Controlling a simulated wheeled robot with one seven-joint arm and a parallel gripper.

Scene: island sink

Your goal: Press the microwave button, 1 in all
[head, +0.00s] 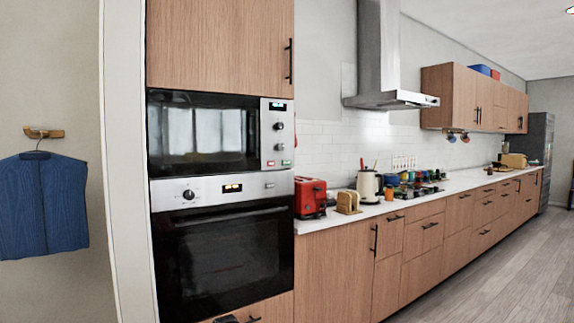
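The microwave (205,135) is built into the tall wooden cabinet, above the oven, with its dark glass door shut. Its silver control panel (269,138) is on the right, with a lit display (278,106) at the top and two round knobs below it. Two small buttons sit at the panel's bottom, a reddish one (271,163) on the left and a green one (286,162) on the right. Nothing touches or covers the panel. I cannot make out my gripper in this view; only a small dark shape, too cut off to identify, shows at the bottom edge below the oven.
The oven (222,250) is shut below the microwave, with a protruding handle. A red toaster (310,197), kettle (369,186) and bread slices stand on the counter to the right. A blue garment (42,205) hangs at the left. The floor (480,280) at the right is clear.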

